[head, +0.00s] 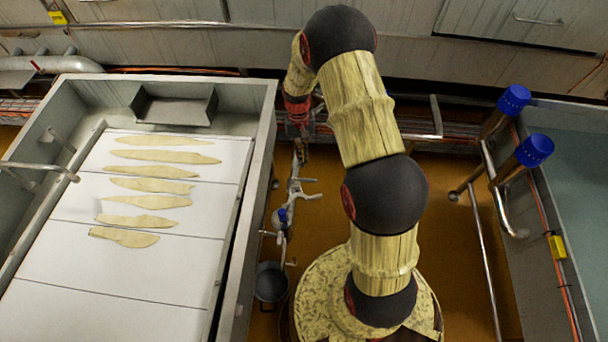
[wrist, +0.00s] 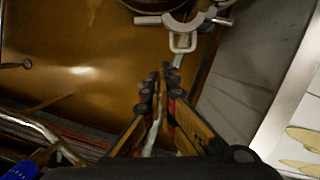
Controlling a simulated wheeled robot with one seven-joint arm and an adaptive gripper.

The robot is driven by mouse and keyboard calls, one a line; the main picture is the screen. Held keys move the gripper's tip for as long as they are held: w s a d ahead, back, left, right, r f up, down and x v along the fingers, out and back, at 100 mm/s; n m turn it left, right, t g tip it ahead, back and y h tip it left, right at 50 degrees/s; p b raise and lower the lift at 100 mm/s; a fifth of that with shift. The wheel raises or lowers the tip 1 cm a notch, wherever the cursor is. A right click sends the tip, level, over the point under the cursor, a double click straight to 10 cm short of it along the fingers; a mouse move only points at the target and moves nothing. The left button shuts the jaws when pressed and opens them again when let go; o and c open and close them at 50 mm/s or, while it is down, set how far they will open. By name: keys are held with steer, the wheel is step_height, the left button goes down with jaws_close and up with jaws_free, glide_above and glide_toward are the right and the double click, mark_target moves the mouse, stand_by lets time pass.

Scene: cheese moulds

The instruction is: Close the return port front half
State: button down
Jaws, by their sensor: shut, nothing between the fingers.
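A grey metal fitting with short handles (head: 296,188), likely the return port, is on the outside of the vat wall in the head view. I cannot tell which piece is its front half or whether it is open. In the wrist view, a pale grey forked fitting with a crossbar (wrist: 183,42) lies just beyond the fingertips; a small gap seems to show. My gripper (head: 301,155) points down over the upper end of the fitting. In the wrist view my gripper (wrist: 166,76) is shut and empty. A pale strip shows behind the fingers.
The vat (head: 262,140) stands left, with several pale strips (head: 155,170) on white boards. A dark pot (head: 271,282) is below the fitting. Pipes with blue caps (head: 535,150) and another tank (head: 580,190) are right. The brown floor (head: 455,240) has free room between.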

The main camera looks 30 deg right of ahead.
mark_target(301, 193)
steer(key=s+a+f+b, duration=0.1)
steer(key=s+f+b, duration=0.3)
steer(key=f, duration=0.5)
steer(key=shift+s+a+f, duration=0.2)
steer(key=shift+s+a, duration=0.1)
steer(key=shift+s, duration=0.75)
steer(key=shift+s, duration=0.15)
steer(key=shift+s+d+m, duration=0.1)
steer(key=shift+s+m, duration=0.1)
steer(key=shift+m, duration=0.2)
